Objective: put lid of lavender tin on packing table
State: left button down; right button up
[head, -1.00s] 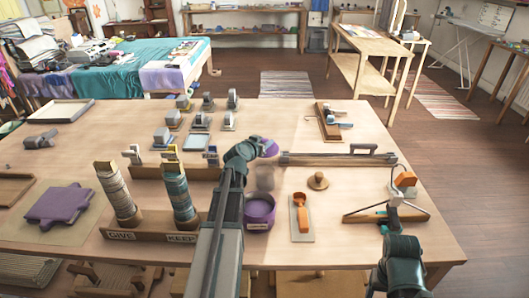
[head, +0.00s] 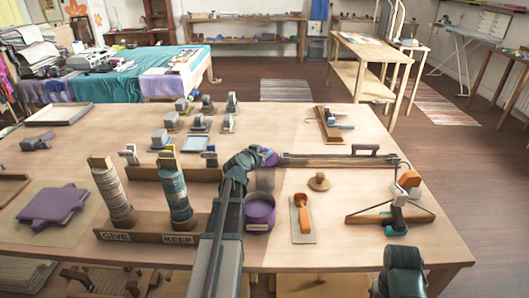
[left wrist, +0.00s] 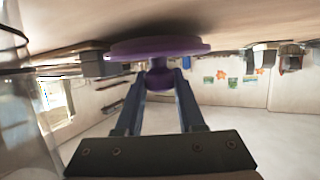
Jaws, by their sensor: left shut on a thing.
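The purple lid (head: 270,157) of the lavender tin is held by my left gripper (left wrist: 158,82). In the left wrist view the lid (left wrist: 155,48) appears as a flat disc, with its round knob (left wrist: 160,76) between the two fingers. A pale surface fills the picture edge just past the disc; whether they touch I cannot tell. The lavender tin (head: 260,212) stands on the wooden packing table (head: 345,255), closer to me than the lid. Part of my right arm shows at the lower right; its fingers are not visible.
A blurred see-through shape (head: 265,179) is behind the tin. A long metal bar tool (head: 325,160) lies right of the lid. Two ring stacks stand left.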

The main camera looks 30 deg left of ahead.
pick_arm(q)
jog(key=shift+s+d+f, duration=0.15)
jog(key=shift+f, duration=0.1)
jog(key=c, duration=0.5)
grip_release()
jog(key=shift+r+p, duration=0.25)
jog(key=shift+p, duration=0.15)
jog(key=shift+r+p, duration=0.45)
jog(key=shift+p, duration=0.1)
jog(key=p+v, duration=0.3)
jog(key=v, duration=0.7)
jog(key=shift+p+v, duration=0.35)
jog(key=shift+v, duration=0.45)
